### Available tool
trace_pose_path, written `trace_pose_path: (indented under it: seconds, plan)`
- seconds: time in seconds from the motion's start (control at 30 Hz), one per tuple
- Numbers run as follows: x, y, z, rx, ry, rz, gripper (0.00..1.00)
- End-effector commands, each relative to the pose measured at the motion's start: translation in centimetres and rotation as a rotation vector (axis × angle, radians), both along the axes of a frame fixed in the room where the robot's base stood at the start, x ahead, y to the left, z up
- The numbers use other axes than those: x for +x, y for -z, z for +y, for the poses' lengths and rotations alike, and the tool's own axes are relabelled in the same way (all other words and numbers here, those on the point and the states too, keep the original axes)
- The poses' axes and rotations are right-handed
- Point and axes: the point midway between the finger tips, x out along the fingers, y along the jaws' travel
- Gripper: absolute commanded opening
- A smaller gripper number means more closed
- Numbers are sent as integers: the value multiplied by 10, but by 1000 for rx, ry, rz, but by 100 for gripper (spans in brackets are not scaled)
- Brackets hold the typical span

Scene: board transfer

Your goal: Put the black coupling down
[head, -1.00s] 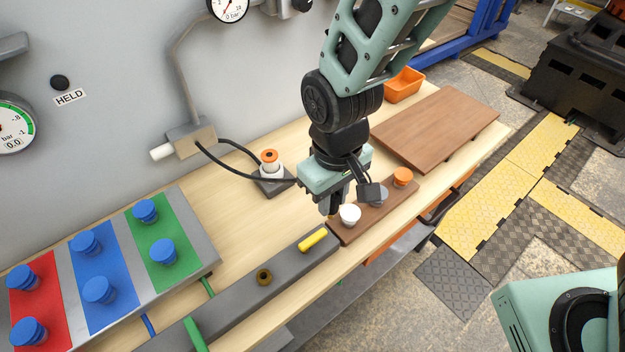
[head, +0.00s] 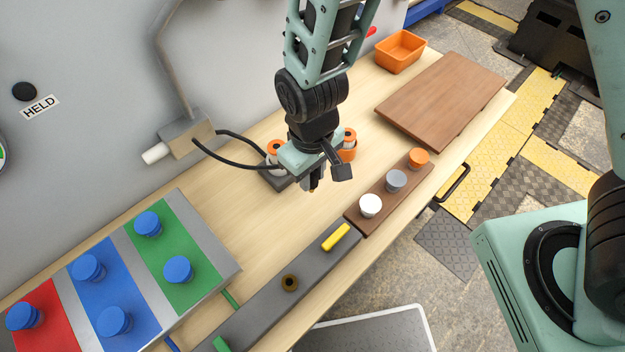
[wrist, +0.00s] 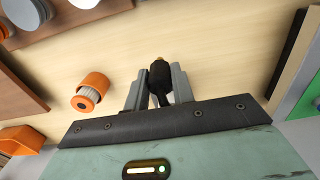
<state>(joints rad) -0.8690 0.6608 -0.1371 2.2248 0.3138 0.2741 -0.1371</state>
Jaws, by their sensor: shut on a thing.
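The black coupling (wrist: 158,78) is between the two grey fingers of my gripper (wrist: 158,90) in the wrist view. It is dark with a small brass-coloured tip. My gripper is shut on it. In the head view my gripper (head: 313,186) points down above the bare wood of the bench, between the grey rail and the wall. The coupling is mostly hidden there by the gripper body. The gap between the coupling and the bench is hard to judge.
A brown rack (head: 384,203) with white, grey and orange caps is at right. A grey rail (head: 265,305) carries a yellow piece. A board (head: 445,100) lies farther back.

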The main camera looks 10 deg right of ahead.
Motion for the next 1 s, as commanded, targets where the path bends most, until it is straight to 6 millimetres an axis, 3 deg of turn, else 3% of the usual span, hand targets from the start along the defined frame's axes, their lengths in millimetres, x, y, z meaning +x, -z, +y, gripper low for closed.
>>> trace_pose_path:
  seconds: [0.33, 0.77, 0.8, 0.83, 1.0]
  plan:
    - [0, 40, 0, -1, 2, 2, 2]
    - [0, 48, 0, 1, 1, 1, 2]
    - [0, 46, 0, 1, 1, 0, 36]
    - [0, 46, 0, 1, 1, 0, 44]
    - [0, 46, 0, 1, 1, 0, 46]
